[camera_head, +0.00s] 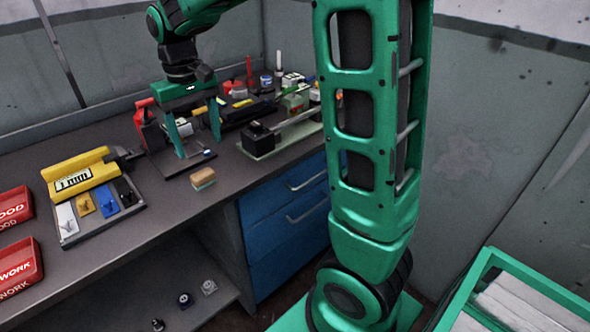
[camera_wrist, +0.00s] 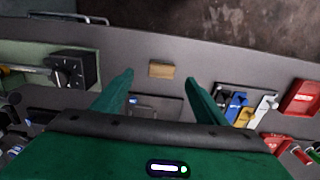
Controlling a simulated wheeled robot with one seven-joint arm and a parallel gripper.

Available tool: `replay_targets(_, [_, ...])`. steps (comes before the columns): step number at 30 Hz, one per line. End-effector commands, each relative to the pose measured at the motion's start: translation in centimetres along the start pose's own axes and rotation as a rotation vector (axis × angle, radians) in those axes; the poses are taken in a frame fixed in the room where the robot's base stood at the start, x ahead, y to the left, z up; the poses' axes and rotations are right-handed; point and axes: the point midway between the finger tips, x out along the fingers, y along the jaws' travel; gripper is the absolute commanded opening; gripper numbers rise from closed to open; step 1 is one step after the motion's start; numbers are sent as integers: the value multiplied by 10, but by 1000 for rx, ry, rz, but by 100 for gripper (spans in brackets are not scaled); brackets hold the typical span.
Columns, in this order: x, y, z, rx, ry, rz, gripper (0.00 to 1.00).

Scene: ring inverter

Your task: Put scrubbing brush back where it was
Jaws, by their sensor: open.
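The scrubbing brush (camera_head: 202,178), a small block with a tan top and lighter underside, lies on the grey workbench (camera_head: 190,213) near its front edge. In the wrist view the brush (camera_wrist: 161,70) shows beyond and between my fingertips. My green gripper (camera_head: 197,147) is open and empty, pointing down over the bench, behind the brush in the head view. The fingers (camera_wrist: 160,77) are spread wider than the brush and do not touch it. A dark flat plate (camera_wrist: 158,108) lies on the bench below the gripper.
A yellow device (camera_head: 80,176) and a tray of coloured hooks (camera_head: 97,212) stand to the left. Red bins (camera_head: 18,268) are at the far left. A black-and-green fixture (camera_head: 262,139) stands to the right, with bottles and tools behind. Bare bench surrounds the brush.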

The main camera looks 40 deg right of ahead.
Motion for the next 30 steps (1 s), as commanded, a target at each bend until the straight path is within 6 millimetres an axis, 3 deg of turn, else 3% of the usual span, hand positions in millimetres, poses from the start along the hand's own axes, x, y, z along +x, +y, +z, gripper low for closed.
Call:
replay_targets(5, [-5,56,48,112,6,8,67])
replay_targets(9, [-2,110,116,245,4,13,67])
replay_targets(15, [18,156,216,420,0,5,67])
replay_targets(20, [36,167,270,509,-5,-5,67])
replay_targets(22, [41,155,284,531,-6,-8,67])
replay_targets(30, [46,155,295,548,-7,-10,67])
